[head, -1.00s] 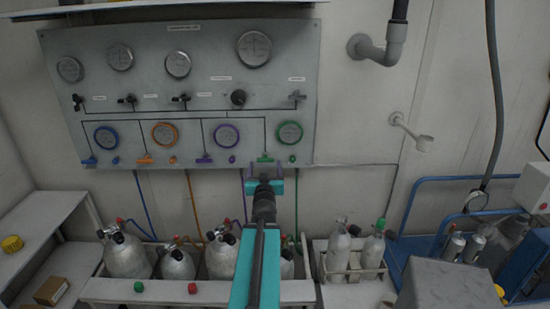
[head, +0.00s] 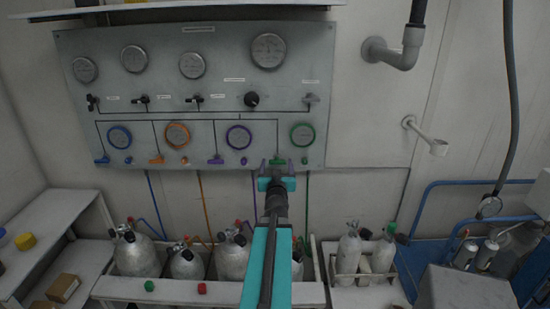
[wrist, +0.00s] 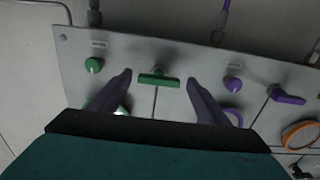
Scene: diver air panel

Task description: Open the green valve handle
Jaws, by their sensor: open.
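The green valve handle (head: 278,161) is a short T-shaped bar low on the grey panel, below and left of the green-ringed gauge (head: 302,135). In the wrist view the handle (wrist: 158,79) lies crosswise, with its bar running left to right in the picture. My gripper (head: 277,165) is open at the panel's lower edge, in front of the handle. In the wrist view its two purple fingers (wrist: 159,77) show one on each side of the handle, with a gap at both ends. I cannot tell how deep the fingertips reach around it.
A small green knob (wrist: 94,65) and a purple knob (wrist: 232,84) flank the fingers. A purple handle (head: 215,161), an orange handle (head: 156,160) and a blue handle (head: 102,160) sit along the same row. Cylinders (head: 135,255) stand below the panel.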

